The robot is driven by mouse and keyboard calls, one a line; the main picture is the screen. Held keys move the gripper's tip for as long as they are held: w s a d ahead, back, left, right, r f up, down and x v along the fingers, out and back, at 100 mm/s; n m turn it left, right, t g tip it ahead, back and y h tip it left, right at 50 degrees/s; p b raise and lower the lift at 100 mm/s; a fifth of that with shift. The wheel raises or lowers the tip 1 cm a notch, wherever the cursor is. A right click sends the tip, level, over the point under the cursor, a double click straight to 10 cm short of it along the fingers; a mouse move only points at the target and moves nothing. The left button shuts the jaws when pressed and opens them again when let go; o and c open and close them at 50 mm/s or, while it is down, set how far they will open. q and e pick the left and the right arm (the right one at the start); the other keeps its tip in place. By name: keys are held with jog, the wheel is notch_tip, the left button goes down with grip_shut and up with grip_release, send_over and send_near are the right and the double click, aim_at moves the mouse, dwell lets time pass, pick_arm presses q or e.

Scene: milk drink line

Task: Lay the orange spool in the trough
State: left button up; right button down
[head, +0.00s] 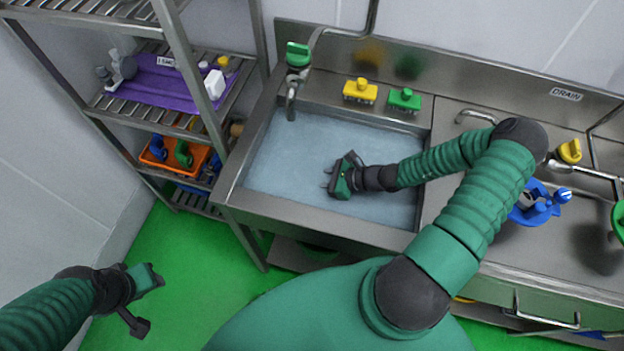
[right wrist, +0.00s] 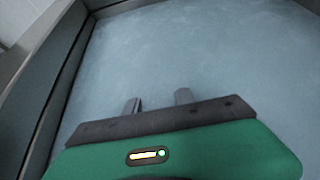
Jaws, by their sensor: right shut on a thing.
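The trough (head: 318,224) is the steel sink basin filled with cloudy grey-blue liquid; its side wall (right wrist: 60,85) shows at the left in the right wrist view. My right gripper (head: 328,178) is above or at the liquid near the middle of the trough. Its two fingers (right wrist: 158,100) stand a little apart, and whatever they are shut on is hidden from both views. I cannot make out the orange spool in either view. My left gripper (head: 148,300) hangs over the green floor at the lower left, away from the trough; its fingers are unclear.
A rack at left holds a purple mat (head: 150,92) and an orange bin (head: 152,160). Blue parts (head: 535,208) lie on the right drainboard.

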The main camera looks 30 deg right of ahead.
jog(key=shift+d, duration=0.25)
jog(key=c, duration=1.1)
grip_release()
jog(key=shift+d, duration=0.1)
jog(key=shift+a, duration=0.2)
jog(key=p+v, duration=0.1)
jog(key=v, duration=1.1)
jog(key=shift+d+r, duration=0.1)
